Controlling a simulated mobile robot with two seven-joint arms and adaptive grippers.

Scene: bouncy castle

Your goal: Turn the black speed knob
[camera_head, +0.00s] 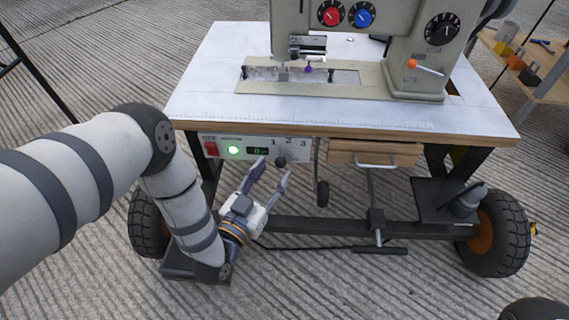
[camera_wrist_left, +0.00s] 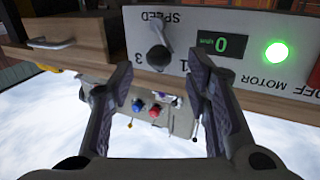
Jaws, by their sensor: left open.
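The black speed knob (camera_head: 281,161) sits on the grey control panel (camera_head: 213,138) under the front edge of the sewing table, below the numbers 1, 2 and 3. My left gripper (camera_head: 273,172) is open just in front of and below the knob. In the left wrist view its padded fingers (camera_wrist_left: 158,72) lie on either side of the knob, with visible gaps; I cannot tell the exact depth. My right gripper is not in view.
The panel also has a red switch (camera_head: 210,148), a lit green lamp (camera_head: 233,149) and a display (camera_head: 257,150) that seems to read 0. A wooden drawer (camera_head: 372,152) hangs to the right. A knee lever pad (camera_head: 322,193) hangs close by. The sewing machine (camera_head: 420,75) stands above.

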